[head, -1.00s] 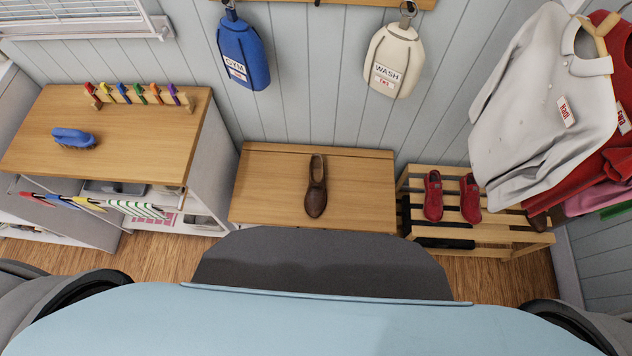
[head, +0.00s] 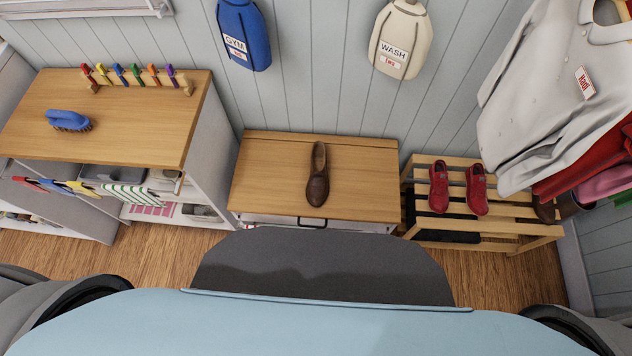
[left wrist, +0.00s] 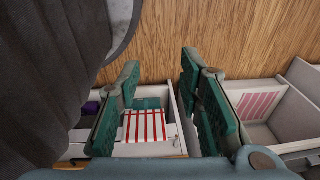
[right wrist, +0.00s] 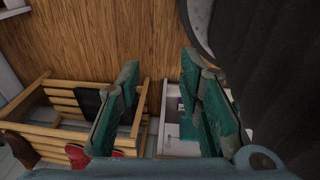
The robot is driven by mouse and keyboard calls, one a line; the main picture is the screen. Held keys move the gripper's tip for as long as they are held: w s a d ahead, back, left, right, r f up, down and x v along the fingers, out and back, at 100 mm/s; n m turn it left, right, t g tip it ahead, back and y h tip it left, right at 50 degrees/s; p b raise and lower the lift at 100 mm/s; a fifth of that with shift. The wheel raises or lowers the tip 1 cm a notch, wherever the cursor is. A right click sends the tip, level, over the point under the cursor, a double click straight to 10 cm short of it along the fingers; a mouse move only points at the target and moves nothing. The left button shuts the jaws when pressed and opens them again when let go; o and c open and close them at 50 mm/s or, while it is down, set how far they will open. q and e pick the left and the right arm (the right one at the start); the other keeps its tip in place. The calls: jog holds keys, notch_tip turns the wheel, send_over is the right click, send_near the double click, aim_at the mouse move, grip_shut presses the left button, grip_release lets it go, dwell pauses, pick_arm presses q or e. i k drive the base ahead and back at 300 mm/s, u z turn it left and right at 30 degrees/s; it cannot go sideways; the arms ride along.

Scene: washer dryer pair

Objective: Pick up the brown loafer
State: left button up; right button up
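A brown loafer (head: 318,180) lies on the wooden top of the bench (head: 262,180) in the middle of the head view, its toe pointing towards me. My left gripper (left wrist: 158,75) shows in the left wrist view with its two green-padded fingers apart and nothing between them. My right gripper (right wrist: 160,80) shows in the right wrist view, also with fingers apart and empty. Neither gripper shows in the head view, and the loafer is not clear in either wrist view.
A slatted rack (head: 485,232) with red shoes (head: 439,188) stands right of the bench. Hanging shirts (head: 545,100) are above it. A cabinet (head: 120,135) with a blue brush (head: 68,120) stands left. Blue and cream bags (head: 400,40) hang on the wall. Wooden floor (head: 160,252) lies in front.

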aim_at(317, 188)
jog(key=k, duration=1.15)
jog(key=z, duration=0.75)
jog(key=i, duration=1.3)
jog(key=u, duration=0.1)
